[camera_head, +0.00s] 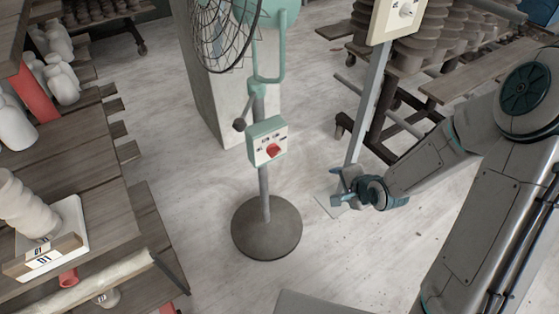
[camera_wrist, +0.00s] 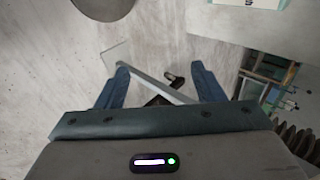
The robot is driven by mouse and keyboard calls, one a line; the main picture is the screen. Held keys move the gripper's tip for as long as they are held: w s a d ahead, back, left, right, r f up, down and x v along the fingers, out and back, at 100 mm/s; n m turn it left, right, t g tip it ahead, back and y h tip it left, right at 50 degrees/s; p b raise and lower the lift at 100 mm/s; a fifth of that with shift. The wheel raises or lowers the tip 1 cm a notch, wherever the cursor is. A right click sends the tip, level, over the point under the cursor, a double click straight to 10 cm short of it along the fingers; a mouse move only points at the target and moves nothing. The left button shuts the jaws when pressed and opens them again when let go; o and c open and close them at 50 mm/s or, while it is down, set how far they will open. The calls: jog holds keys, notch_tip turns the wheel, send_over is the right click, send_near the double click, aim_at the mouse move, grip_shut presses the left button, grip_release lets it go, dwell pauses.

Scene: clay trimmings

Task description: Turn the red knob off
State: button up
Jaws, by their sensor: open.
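The red knob (camera_head: 273,150) sits on the white face of a teal control box (camera_head: 267,128) on the stand of a fan. Printed marks beside the knob are too small to read. My gripper (camera_head: 340,190) is to the right of the fan stand and lower than the box, clear of the knob. In the wrist view its two blue fingers (camera_wrist: 160,88) are spread apart with nothing between them. The knob does not show in the wrist view.
The fan's round dark base (camera_head: 266,228) rests on the pale floor. A grey post (camera_head: 367,105) carrying a cream panel (camera_head: 398,18) stands behind my gripper. A wooden table (camera_head: 80,150) with clay pots is at left. Racks of pots stand at upper right.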

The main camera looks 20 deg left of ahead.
jog(key=a+f+m+y+b, duration=0.2)
jog(key=a+f+m+y, duration=0.1)
jog(key=a+f, duration=0.15)
jog(key=m+t+y+b, duration=0.4)
jog(key=m+t+y, duration=0.1)
jog(key=m, duration=0.4)
send_near(274, 151)
jog(key=x, duration=0.2)
jog(key=f+x, duration=0.1)
jog(key=x, duration=0.5)
jog(key=shift+w+f, duration=0.2)
jog(key=shift+w, duration=0.15)
jog(key=c, duration=1)
